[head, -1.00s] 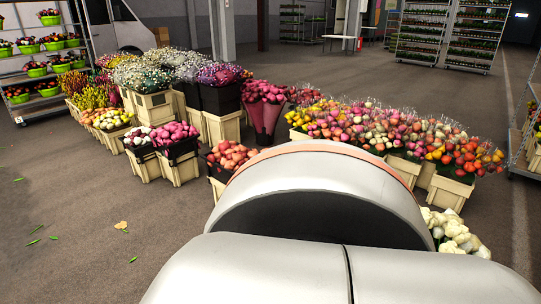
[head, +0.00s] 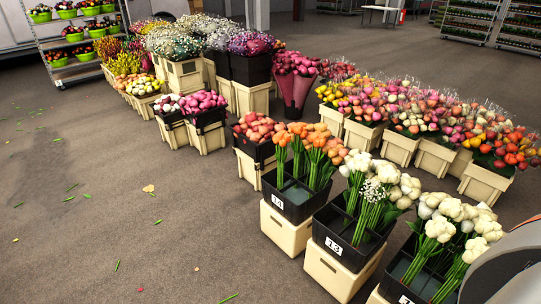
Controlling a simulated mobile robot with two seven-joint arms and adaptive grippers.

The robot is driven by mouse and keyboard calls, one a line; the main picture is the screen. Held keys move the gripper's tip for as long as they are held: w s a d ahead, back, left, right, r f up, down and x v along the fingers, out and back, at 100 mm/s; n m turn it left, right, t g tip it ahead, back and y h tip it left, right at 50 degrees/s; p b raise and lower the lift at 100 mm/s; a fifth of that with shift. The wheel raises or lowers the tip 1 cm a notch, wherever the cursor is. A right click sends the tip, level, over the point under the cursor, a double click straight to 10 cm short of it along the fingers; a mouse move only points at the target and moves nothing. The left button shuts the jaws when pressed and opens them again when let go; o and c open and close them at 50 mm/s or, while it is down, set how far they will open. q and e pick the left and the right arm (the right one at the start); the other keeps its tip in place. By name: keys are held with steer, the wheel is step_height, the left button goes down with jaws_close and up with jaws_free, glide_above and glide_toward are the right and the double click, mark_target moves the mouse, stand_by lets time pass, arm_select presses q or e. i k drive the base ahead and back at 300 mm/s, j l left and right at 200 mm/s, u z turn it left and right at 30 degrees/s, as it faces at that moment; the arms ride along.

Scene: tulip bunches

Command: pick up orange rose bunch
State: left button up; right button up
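Orange flower bunches (head: 312,143) with long green stems stand upright in a black bucket marked 14 (head: 291,204), near the middle of the head view. The bucket sits on a cream crate (head: 285,232). Part of the bucket's inside is empty and shows a dark floor. Neither gripper is in view. Only a rounded grey and white part of my own body shows at the lower right edge.
Right of bucket 14 stand black bucket 13 (head: 335,243) with white flowers and another black bucket (head: 405,290) of white flowers. Behind it are salmon blooms (head: 258,128) in a black crate. Bare floor (head: 130,230) lies to the left, with scattered leaves.

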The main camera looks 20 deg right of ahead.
mark_target(282, 139)
steer(key=z, duration=0.9)
steer(key=i+l+z, duration=0.15)
steer(key=i, duration=0.55)
steer(key=i+l+z, duration=0.15)
steer(key=i, duration=0.5)
